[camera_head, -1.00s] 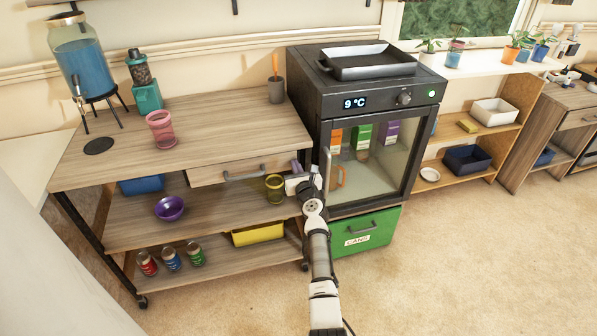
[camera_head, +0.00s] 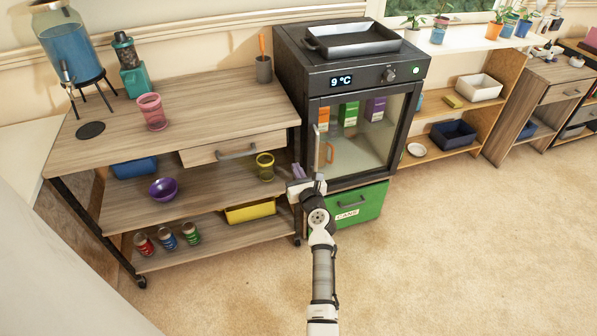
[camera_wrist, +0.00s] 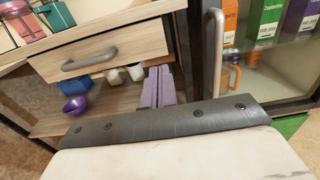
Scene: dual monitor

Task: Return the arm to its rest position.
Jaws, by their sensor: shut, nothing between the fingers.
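My gripper (camera_head: 297,171) is shut and empty. Its purple fingers also show in the wrist view (camera_wrist: 158,86), closed together and pointing towards the shelf cart. In the head view it is in front of the gap between the wooden cart (camera_head: 207,104) and the black fridge (camera_head: 293,66), close to the lower end of the fridge's door handle (camera_head: 317,145). Whether it touches anything cannot be told. My arm stretches up from the bottom of the head view.
The cart's drawer (camera_head: 205,152) looks shut, with a yellow-green cup (camera_head: 265,166) below it. A green "CANS" drawer (camera_head: 370,200) lies under the fridge. The beige carpet (camera_head: 450,260) to the right is clear.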

